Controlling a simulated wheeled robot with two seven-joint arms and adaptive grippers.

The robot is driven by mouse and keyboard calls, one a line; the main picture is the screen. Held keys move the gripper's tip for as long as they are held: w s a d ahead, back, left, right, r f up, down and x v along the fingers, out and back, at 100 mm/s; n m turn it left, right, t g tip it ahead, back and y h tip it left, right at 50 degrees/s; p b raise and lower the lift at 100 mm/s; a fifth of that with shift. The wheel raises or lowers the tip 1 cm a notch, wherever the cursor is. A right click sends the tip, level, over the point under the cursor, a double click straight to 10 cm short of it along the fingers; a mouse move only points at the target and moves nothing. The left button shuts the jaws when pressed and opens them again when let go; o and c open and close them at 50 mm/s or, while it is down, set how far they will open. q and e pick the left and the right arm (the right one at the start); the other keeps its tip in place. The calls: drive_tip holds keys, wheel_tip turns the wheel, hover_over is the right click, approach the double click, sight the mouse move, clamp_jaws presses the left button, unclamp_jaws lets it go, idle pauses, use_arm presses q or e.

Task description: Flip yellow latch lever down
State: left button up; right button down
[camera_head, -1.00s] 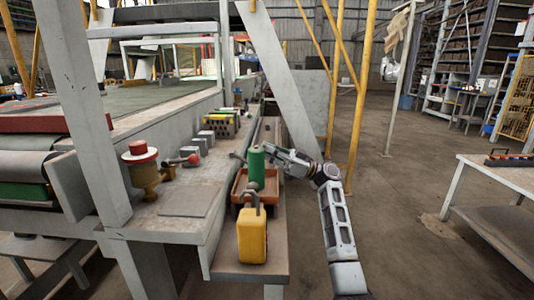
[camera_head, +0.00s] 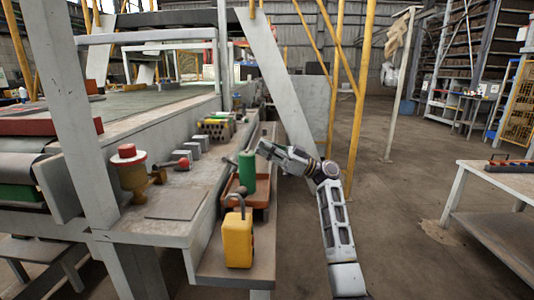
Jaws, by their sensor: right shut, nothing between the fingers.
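No part clearly reads as a yellow latch lever. A yellow box-like object (camera_head: 238,240) with a dark curved handle stands upright on the low bench, in front of the tray. On the upper ledge, a short lever with a red ball end (camera_head: 183,163) sticks out beside a brass fitting with a red cap (camera_head: 127,151). My right gripper (camera_head: 262,149) is shut and empty, just above and right of a green cylinder (camera_head: 247,171). Its fingertips are small, and contact with the cylinder cannot be told. My left gripper is not in view.
An orange-brown tray (camera_head: 259,200) lies under the green cylinder. Several grey blocks (camera_head: 193,150) line the ledge, with a flat grey plate (camera_head: 179,204) nearer. Yellow posts (camera_head: 360,100) rise behind my arm. The floor (camera_head: 400,230) to the right is open up to a side table (camera_head: 500,178).

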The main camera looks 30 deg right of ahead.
drive_tip(key=shift+v, duration=0.85)
drive_tip(key=s+d+f+p, duration=0.1)
drive_tip(key=s+d+f, duration=0.1)
drive_tip(key=d+f, duration=0.2)
wheel_tip(320, 180, down, 3)
drive_tip(key=shift+s+r, duration=0.15)
drive_tip(key=shift+s, duration=0.25)
drive_tip(key=shift+d, duration=0.1)
